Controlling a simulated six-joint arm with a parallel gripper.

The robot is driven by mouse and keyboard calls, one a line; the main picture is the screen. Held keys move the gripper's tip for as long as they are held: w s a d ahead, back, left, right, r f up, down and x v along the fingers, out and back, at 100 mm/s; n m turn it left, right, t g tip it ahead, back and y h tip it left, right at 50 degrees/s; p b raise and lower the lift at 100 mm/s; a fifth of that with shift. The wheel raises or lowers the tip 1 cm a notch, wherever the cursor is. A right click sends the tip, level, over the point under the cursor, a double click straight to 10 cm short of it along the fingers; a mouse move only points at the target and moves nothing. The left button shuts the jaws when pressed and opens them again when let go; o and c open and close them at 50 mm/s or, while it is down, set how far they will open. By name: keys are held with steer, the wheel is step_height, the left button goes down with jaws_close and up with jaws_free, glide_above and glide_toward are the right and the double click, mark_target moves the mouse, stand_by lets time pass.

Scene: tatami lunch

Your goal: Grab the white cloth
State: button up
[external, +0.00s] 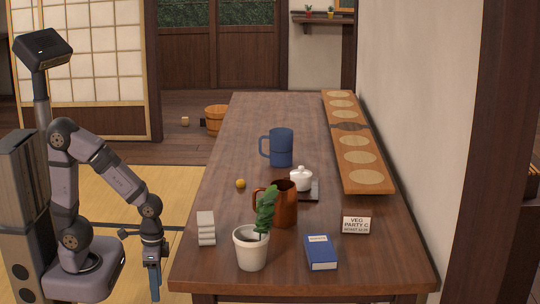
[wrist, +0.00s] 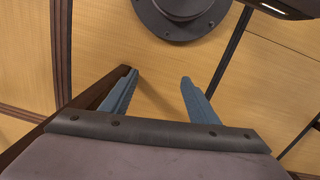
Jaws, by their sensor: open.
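A small white folded stack (external: 206,228), which looks like the white cloth, lies near the left edge of the wooden table, left of the potted plant. My gripper (external: 154,284) hangs pointing down beside the table's left side, lower than the tabletop and apart from the cloth. In the wrist view my gripper (wrist: 158,88) shows two blue fingers spread apart with nothing between them, over the tatami floor. The cloth is not in the wrist view.
The wooden table (external: 235,145) holds a white pot with a plant (external: 251,248), a brown pitcher (external: 285,207), a blue mug (external: 281,148), a white lidded pot (external: 301,180), a small orange ball (external: 240,183), a blue book (external: 320,253) and a sign (external: 356,225). The table's left edge is beside my gripper.

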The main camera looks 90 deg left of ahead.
steer(key=w+d+r+n+h+p, duration=0.1)
steer(key=w+r+n+h+p, duration=0.3)
steer(key=r+p, duration=1.2)
steer(key=w+r+n+h+p, duration=0.2)
steer(key=w+r+n+p, duration=0.4)
steer(key=r+p, duration=1)
steer(key=n+t+h+b, duration=0.1)
steer(key=n+h+b, duration=0.2)
steer(key=n+b, duration=0.35)
glide_toward(208, 233)
steer(key=shift+m, duration=0.25)
steer(key=a+f, duration=0.1)
steer(key=s+a+f, duration=0.1)
steer(key=a+f, duration=0.1)
steer(key=shift+s+f+b, duration=0.3)
steer(key=shift+s+b, duration=0.1)
steer(key=d+h+b, duration=0.1)
steer(key=d+f+n+t+h+b, duration=0.1)
steer(key=w+d+n+b, duration=0.1)
steer(key=shift+d+f+h, duration=0.15)
steer(key=shift+h, duration=0.25)
steer(key=shift+w+d+r+n+t+h+b, duration=0.3)
steer(key=shift+d+t+h+b, duration=0.15)
steer(key=shift+d+h, duration=0.15)
steer(key=shift+x, duration=3.6)
steer(key=shift+s, duration=0.2)
steer(key=shift+c, duration=0.6)
steer(key=c, duration=1)
